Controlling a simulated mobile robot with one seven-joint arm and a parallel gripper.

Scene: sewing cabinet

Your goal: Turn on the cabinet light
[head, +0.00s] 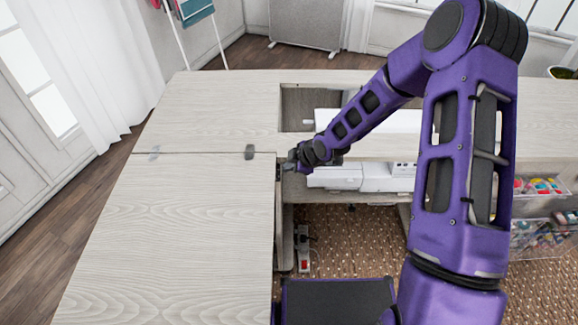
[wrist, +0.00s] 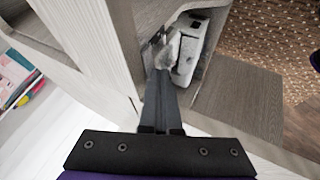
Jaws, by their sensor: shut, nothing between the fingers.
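The light wood sewing cabinet (head: 190,220) fills the left and middle of the head view. My gripper (head: 287,166) is at the inner edge of its top, just right of the hinge line. In the wrist view my gripper (wrist: 167,68) has its fingers together and empty, pointing into a narrow recess beside a wooden panel. A small grey-white piece shows at the fingertips; I cannot tell whether they touch it. I cannot make out a lit lamp or identify a light switch.
A white sewing machine (head: 365,177) sits in the cabinet opening, right of my gripper. A white power strip with a red switch (head: 303,248) is below. Clear drawers (head: 540,187) hold colourful supplies at right. The left tabletop is clear.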

